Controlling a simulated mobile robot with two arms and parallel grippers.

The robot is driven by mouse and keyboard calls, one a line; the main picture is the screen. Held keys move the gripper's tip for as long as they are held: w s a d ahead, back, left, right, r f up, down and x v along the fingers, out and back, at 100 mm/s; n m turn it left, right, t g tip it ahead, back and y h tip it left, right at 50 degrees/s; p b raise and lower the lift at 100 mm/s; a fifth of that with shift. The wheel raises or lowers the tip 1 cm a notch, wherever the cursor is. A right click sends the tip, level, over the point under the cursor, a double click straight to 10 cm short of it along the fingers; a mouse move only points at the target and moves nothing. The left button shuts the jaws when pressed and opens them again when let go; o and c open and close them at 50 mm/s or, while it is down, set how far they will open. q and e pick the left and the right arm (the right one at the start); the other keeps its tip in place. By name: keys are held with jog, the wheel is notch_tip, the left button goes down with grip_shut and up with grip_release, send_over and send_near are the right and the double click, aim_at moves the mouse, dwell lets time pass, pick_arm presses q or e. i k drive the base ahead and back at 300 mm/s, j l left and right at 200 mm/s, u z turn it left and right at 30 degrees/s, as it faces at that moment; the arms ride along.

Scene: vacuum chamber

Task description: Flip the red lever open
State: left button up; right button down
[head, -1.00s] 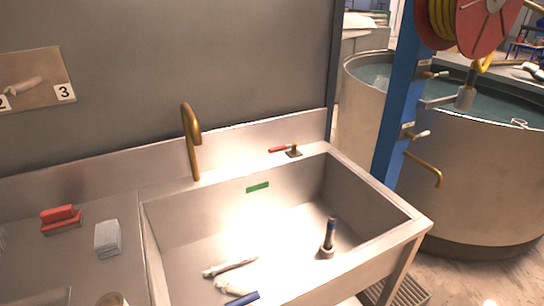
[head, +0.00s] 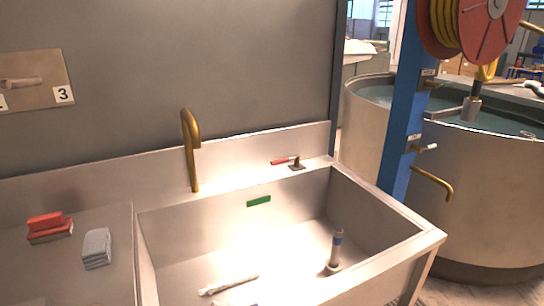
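The red lever (head: 281,161) is a small red handle joined to a dark valve base (head: 297,166) on the back ledge of the steel sink (head: 391,238), right of the brass faucet (head: 190,150). Its handle points left, roughly along the ledge. Neither of my grippers is in the head view, and nothing touches the lever.
In the basin are an upright grey-blue standpipe (head: 336,250) and a white tool (head: 230,284). A red brush (head: 50,228) and grey folded cloths (head: 97,248) lie on the left counter. A blue post (head: 400,110) with a hose reel (head: 488,25) and large tanks (head: 490,185) stand at right.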

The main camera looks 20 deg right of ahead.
aim_at(297, 158)
jog(key=l+u, duration=0.2)
jog(key=u, duration=0.25)
jog(key=l+u, duration=0.2)
jog(key=u, duration=0.25)
jog(key=k+l+u, duration=0.1)
jog(key=l, duration=0.3)
jog(key=k+l+u, duration=0.15)
jog(key=l, duration=0.3)
jog(key=k+l+u, duration=0.1)
jog(key=k+l, duration=0.2)
jog(key=k+l+u, duration=0.15)
jog(key=l, duration=0.3)
jog(key=k, duration=0.05)
